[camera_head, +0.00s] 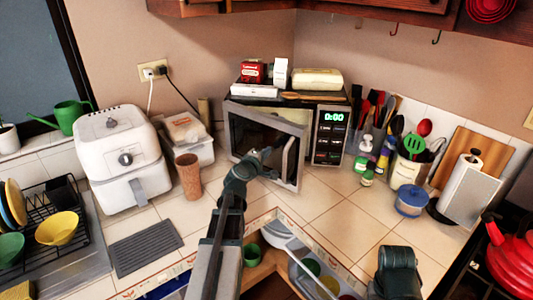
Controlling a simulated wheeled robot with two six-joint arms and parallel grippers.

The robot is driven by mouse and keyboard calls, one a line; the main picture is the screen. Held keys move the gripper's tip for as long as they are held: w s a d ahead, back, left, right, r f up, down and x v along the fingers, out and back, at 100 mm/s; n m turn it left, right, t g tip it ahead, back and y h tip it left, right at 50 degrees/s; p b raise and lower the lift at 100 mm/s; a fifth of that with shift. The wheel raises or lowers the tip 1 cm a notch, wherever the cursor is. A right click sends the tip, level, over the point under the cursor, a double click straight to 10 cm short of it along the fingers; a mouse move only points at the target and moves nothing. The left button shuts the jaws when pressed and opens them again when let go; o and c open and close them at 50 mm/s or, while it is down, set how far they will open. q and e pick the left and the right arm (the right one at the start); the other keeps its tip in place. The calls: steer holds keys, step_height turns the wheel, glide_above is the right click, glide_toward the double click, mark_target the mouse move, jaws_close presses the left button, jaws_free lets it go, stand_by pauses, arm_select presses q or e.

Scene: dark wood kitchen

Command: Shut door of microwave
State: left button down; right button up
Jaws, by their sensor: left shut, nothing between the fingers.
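The microwave (330,136) stands in the back corner of the counter, its green clock display lit. Its door (240,134) is partly open, hinged at the left, with the handle edge (291,160) swung out toward me. A gap shows between the door's right edge and the control panel. My left gripper (268,153) is shut and empty, in front of the door's outer face near its lower right part. I cannot tell whether it touches the door. My right gripper is not in view; a dark part of mine shows at the lower right.
A brown cup (187,175) and white air fryer (123,158) stand left of the microwave. Boxes and a bread pack (317,79) lie on top. Bottles, utensil holders and a blue pot (411,200) stand right. Tiles before the door are mostly clear.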

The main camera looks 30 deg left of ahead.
arm_select(q)
steer(key=shift+w+r+x, duration=0.25)
steer(key=shift+r+x, duration=0.95)
steer(key=shift+x, duration=4.9)
steer(key=f+v, duration=0.1)
steer(key=v, duration=0.7)
steer(key=shift+s+f, duration=0.2)
steer(key=shift+f, duration=0.1)
